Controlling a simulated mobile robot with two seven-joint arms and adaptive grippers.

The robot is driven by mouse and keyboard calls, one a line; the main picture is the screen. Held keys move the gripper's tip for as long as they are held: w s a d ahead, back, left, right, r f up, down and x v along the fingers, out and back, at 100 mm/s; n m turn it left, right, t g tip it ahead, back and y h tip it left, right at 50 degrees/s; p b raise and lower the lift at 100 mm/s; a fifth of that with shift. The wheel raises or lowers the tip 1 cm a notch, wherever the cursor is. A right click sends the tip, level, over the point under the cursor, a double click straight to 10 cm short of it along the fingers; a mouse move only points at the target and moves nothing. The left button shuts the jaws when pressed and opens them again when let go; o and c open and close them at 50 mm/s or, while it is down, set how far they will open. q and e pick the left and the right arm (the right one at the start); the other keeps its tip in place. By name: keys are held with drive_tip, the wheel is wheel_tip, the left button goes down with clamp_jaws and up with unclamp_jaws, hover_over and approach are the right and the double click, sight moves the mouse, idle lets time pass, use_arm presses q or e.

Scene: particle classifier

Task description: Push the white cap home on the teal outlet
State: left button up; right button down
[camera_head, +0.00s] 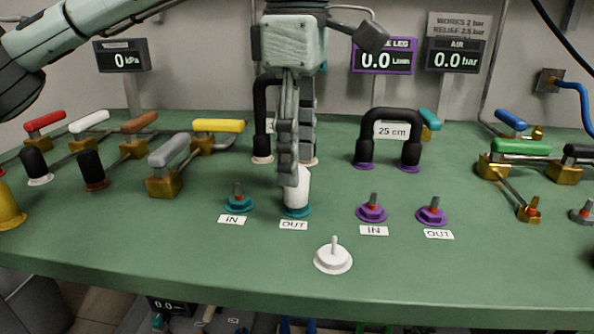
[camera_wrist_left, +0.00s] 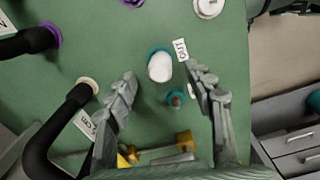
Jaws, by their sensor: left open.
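The white cap (camera_head: 298,190) stands upright on the teal outlet (camera_head: 297,212) marked OUT. In the left wrist view the cap (camera_wrist_left: 160,68) covers the middle of the teal ring (camera_wrist_left: 153,52). My left gripper (camera_head: 296,172) points down over the cap, its fingers overlapping the cap's upper part in the head view. In the left wrist view the gripper (camera_wrist_left: 160,72) is open, with one finger on each side of the cap and gaps visible. How firmly the cap is seated cannot be told. My right gripper is not in view.
The teal IN fitting (camera_head: 239,203) is close to the left. Purple fittings (camera_head: 371,210) stand to the right, and a white base with a pin (camera_head: 333,257) is in front.

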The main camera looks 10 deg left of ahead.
use_arm(q)
wheel_tip(320, 180, up, 9)
drive_tip(key=shift+f, duration=0.2)
idle(0.3)
